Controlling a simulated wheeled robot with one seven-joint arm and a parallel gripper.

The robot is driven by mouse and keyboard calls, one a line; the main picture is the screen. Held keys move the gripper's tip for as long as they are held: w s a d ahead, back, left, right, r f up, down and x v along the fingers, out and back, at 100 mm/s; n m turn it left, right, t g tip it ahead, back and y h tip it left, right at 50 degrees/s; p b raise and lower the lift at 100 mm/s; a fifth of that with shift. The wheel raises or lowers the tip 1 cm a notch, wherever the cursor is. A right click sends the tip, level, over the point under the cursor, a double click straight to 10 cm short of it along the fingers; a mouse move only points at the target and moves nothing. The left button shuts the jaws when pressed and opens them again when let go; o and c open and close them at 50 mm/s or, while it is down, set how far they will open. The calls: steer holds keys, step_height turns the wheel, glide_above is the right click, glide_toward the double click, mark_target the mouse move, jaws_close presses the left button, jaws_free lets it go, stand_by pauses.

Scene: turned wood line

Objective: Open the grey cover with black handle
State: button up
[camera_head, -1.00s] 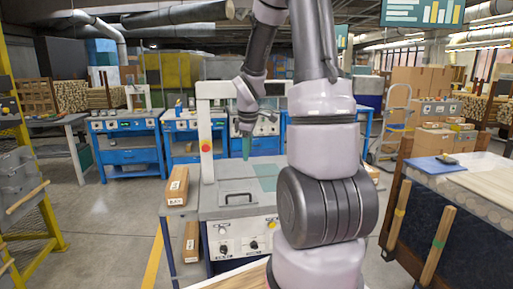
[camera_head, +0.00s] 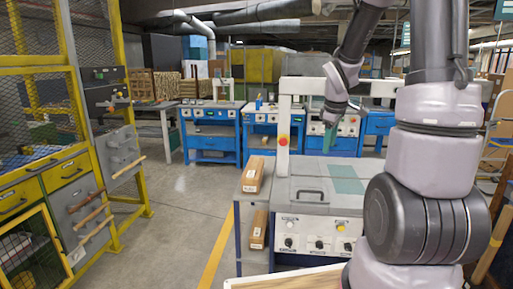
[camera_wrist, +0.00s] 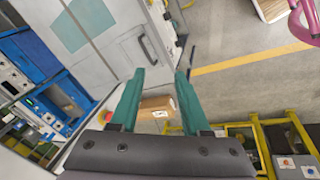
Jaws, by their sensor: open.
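The grey cover (camera_head: 285,191) lies flat and closed on top of the machine, with a dark bar handle (camera_head: 311,193) near its front. A greenish panel (camera_head: 347,180) is beside the handle. My gripper (camera_head: 329,138) hangs above the back of the cover, fingers pointing down, clear of it. In the wrist view the teal fingers (camera_wrist: 160,78) are spread apart with nothing held. That view also shows the grey cover (camera_wrist: 110,45) and the dark handle (camera_wrist: 146,50) beyond the fingertips, not touched.
A white frame (camera_head: 284,120) with a red button (camera_head: 283,141) rises behind the cover. Cardboard boxes (camera_head: 254,175) sit on a side shelf left of the machine. A yellow cage (camera_head: 45,120) with drawers stands at far left. Open floor (camera_head: 185,210) lies between.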

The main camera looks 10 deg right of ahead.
steer(key=s+a+r+m+t+y, duration=0.1)
steer(key=s+a+r+m, duration=0.4)
steer(key=s+r, duration=0.3)
steer(key=s+a+r+m+t+y, duration=0.2)
steer(key=s+a+r+m, duration=0.3)
steer(key=s+r+m, duration=0.2)
steer(key=s+r, duration=0.2)
steer(key=s, duration=0.2)
steer(key=shift+a+r+t, duration=0.2)
steer(key=shift+a+t, duration=0.1)
steer(key=shift+a, duration=0.1)
steer(key=shift+s+a+m, duration=0.2)
steer(key=shift+s+m, duration=0.1)
steer(key=shift+s, duration=0.2)
jaws_close()
steer(key=m+g+h, duration=0.3)
steer(key=m+g, duration=0.1)
steer(key=m, duration=3.1)
glide_above(310, 200)
steer(key=s+a, duration=0.1)
steer(key=s, duration=0.3)
step_height(310, 200, down, 36)
steer(key=x, duration=0.9)
steer(key=shift+w+a+f, duration=0.2)
steer(key=shift+f, duration=0.05)
